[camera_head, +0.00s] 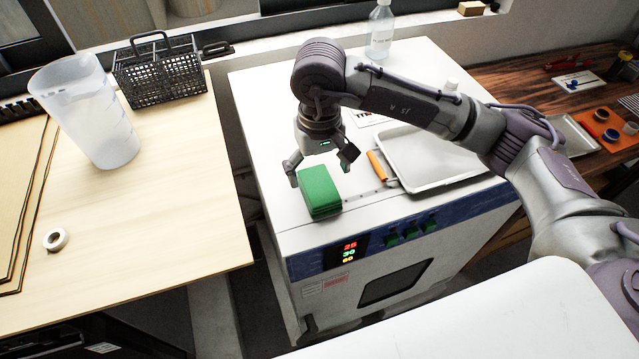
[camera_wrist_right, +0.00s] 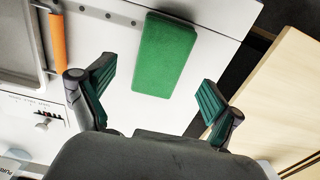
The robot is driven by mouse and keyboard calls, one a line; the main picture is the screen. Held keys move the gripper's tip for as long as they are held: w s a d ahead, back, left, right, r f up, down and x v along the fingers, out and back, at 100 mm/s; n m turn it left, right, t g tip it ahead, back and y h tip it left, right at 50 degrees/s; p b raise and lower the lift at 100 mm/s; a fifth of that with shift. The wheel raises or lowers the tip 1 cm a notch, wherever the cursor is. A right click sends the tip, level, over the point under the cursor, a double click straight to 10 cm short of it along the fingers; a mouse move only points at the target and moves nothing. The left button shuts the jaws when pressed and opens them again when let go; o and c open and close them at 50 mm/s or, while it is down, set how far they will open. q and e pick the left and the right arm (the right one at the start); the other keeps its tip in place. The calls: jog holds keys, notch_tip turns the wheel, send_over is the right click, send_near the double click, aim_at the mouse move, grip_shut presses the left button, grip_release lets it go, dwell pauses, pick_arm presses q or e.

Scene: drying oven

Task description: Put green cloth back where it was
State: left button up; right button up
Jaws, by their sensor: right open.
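The green cloth (camera_head: 319,191) is a thick, folded block lying on the white top of the drying oven (camera_head: 268,120), near its front left edge. My right gripper (camera_head: 320,170) is open and empty just above and behind the cloth. In the right wrist view the cloth (camera_wrist_right: 166,54) lies ahead of the open fingers of the right gripper (camera_wrist_right: 155,95), apart from both. My left gripper is not in view.
A metal tray (camera_head: 478,170) and an orange-handled tool (camera_head: 377,166) lie right of the cloth. A clear bottle (camera_head: 380,35) stands at the back. A wooden table at left holds a plastic beaker (camera_head: 88,110), black basket (camera_head: 160,72) and tape roll (camera_head: 56,239).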

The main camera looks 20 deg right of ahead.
aim_at(319, 186)
notch_tip(319, 186, up, 8)
jog(key=b, duration=0.1)
jog(key=shift+f, duration=0.15)
dwell(0.5)
